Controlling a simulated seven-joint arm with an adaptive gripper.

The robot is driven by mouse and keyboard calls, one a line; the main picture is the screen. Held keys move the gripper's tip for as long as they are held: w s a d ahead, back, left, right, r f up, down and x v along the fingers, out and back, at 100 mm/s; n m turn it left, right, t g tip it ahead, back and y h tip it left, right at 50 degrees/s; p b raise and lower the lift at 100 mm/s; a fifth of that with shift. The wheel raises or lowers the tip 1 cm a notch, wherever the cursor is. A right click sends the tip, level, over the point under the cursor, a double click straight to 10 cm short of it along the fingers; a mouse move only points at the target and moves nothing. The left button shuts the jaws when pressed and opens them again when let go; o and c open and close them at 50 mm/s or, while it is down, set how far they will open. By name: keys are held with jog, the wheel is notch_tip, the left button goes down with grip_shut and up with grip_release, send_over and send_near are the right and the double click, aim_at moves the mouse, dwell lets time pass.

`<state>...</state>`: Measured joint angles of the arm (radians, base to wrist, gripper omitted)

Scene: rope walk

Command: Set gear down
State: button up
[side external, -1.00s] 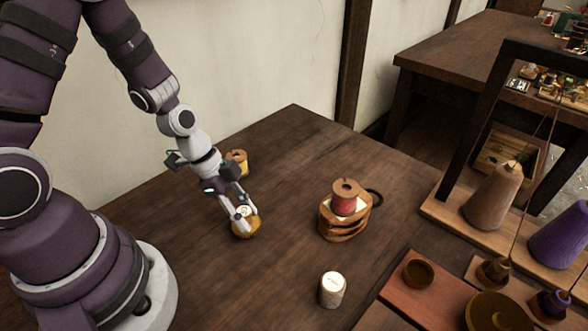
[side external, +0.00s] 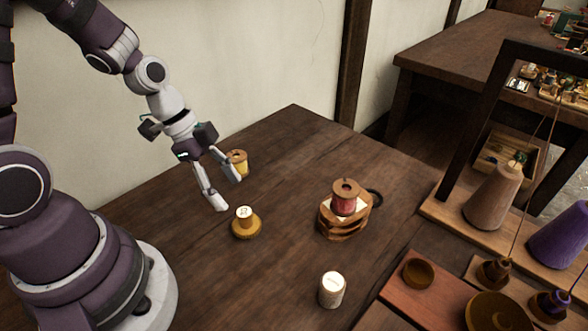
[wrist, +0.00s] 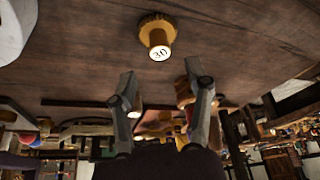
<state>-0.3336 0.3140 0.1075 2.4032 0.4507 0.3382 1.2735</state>
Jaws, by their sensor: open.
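The gear (side external: 245,228) is a yellow-brown disc with a toothed edge and a narrower hub on top with a white, marked cap. It sits upright on the dark wooden table. In the wrist view the gear (wrist: 157,36) shows ahead of the fingers, and its cap reads "30". My gripper (side external: 229,194) is open and empty, above and behind the gear and apart from it. In the wrist view its two fingers (wrist: 164,80) are spread wide with nothing between them.
A yellow spool (side external: 238,163) stands just behind my gripper. A red spool (side external: 344,200) sits on a stack of wooden pieces (side external: 335,228) to the right. A white-topped cylinder (side external: 332,289) stands in front. A reddish board (side external: 378,315) with bowls lies at right. The table's middle is mostly clear.

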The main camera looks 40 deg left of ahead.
jog(key=s+r+n+t+y, duration=0.3)
jog(key=s+r+n+y, duration=0.1)
jog(key=r+n, duration=0.7)
notch_tip(320, 180, up, 3)
jog(key=shift+a+f+n, duration=0.15)
jog(key=shift+a+n, duration=0.05)
jog(key=shift+n, duration=0.1)
